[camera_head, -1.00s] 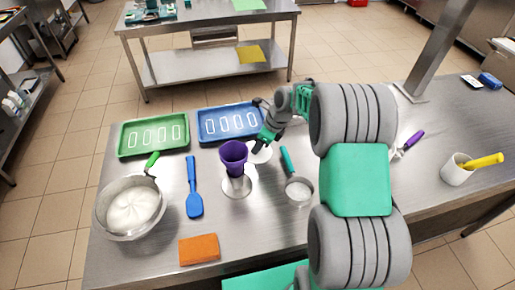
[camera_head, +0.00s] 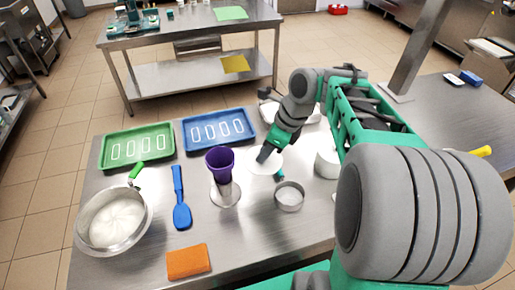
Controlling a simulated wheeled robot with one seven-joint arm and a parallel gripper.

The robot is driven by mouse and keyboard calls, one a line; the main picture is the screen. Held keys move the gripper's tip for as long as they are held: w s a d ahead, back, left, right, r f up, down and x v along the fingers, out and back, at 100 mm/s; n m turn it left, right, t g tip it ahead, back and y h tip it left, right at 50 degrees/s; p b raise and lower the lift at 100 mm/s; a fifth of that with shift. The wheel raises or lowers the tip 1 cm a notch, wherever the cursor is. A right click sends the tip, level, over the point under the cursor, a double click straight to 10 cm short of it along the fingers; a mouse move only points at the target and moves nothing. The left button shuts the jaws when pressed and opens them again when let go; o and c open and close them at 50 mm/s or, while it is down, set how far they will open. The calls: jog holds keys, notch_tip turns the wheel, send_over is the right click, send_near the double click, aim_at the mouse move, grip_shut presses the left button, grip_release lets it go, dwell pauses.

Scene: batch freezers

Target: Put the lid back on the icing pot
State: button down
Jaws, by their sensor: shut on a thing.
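My gripper (camera_head: 268,155) is shut on a flat white round lid (camera_head: 263,164), held by its edge above the steel table. The lid is right of the purple cup and covers part of the teal handle of a small metal cup. A white pot (camera_head: 326,165), which looks like the icing pot, stands to the right of the lid. My arm hides its right side, and its inside cannot be made out. The lid and this pot are apart.
A purple cup (camera_head: 219,162) in a metal stand and a small metal cup (camera_head: 289,197) stand close by. A steel bowl (camera_head: 114,218), blue spatula (camera_head: 181,205), orange cloth (camera_head: 188,262), green tray (camera_head: 137,146) and blue tray (camera_head: 218,129) are left. My arm covers much of the right side.

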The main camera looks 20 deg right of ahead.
jog(key=w+d+r+m+p, duration=0.1)
jog(key=d+p, duration=0.1)
jog(key=d, duration=0.7)
jog(key=w+d+r+m+t+h+p, duration=0.1)
jog(key=d+m+p, duration=0.1)
jog(key=d, duration=0.7)
jog(key=w+d+r+m+p, duration=0.1)
jog(key=d+p, duration=0.1)
jog(key=d, duration=0.7)
jog(key=s+d+f+m+p, duration=0.1)
jog(key=s+d+m, duration=0.15)
jog(key=d, duration=0.75)
notch_tip(320, 180, down, 7)
jog(key=h+b, duration=0.1)
jog(key=b, duration=0.5)
jog(key=shift+s+r+b, duration=0.15)
jog(key=shift+b, duration=0.15)
jog(key=shift+a+p, duration=0.1)
jog(key=shift+p, duration=1.4)
jog(key=shift+f+p, duration=0.2)
jog(key=shift+p, duration=1.05)
jog(key=c, duration=1.2)
grip_release()
